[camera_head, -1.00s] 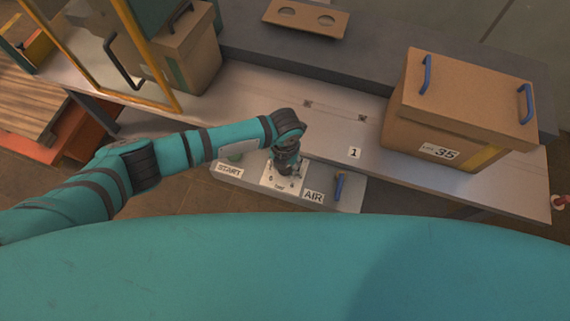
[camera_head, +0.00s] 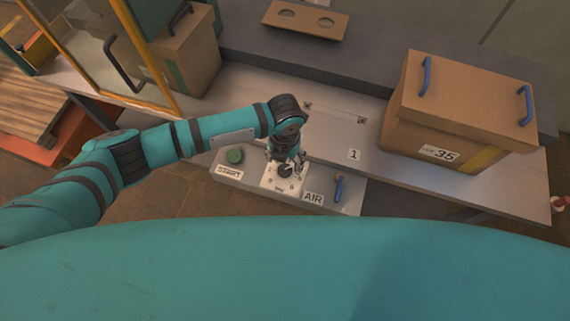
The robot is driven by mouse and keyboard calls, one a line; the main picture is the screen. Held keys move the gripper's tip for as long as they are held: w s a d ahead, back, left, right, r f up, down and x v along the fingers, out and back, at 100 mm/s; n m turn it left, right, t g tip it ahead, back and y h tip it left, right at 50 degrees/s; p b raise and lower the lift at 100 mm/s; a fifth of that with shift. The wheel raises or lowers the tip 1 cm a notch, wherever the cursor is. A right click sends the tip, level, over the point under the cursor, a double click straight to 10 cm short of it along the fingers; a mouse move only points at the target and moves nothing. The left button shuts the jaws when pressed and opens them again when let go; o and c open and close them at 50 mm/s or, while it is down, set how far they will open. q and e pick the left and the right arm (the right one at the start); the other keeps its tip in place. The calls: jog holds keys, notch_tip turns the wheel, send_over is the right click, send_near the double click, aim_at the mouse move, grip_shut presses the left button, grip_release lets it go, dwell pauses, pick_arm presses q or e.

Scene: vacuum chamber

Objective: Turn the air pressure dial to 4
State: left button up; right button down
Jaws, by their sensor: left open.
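The air pressure dial (camera_head: 285,171) is a dark round knob on a white plate with printed numbers, on the grey control panel (camera_head: 240,181) at the bench's front edge. The plate reads "bar" below and an "AIR" label (camera_head: 313,198) sits to its right. My left gripper (camera_head: 285,160) is open at the far side of the dial, pointing down at the panel. Part of the plate's upper side is hidden by it. I cannot tell whether the fingers touch the knob, nor where the dial points. My right gripper is not in view.
A green button (camera_head: 235,156) with a "START" label is left of the dial, and a blue lever (camera_head: 339,187) is right of it. A cardboard-coloured box (camera_head: 395,130) marked 35 stands on the right of the bench. A yellow-framed glass door (camera_head: 125,60) stands left.

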aim_at(285, 169)
pick_arm(q)
notch_tip(285, 169, up, 7)
jog(key=shift+f, duration=0.15)
dwell(0.5)
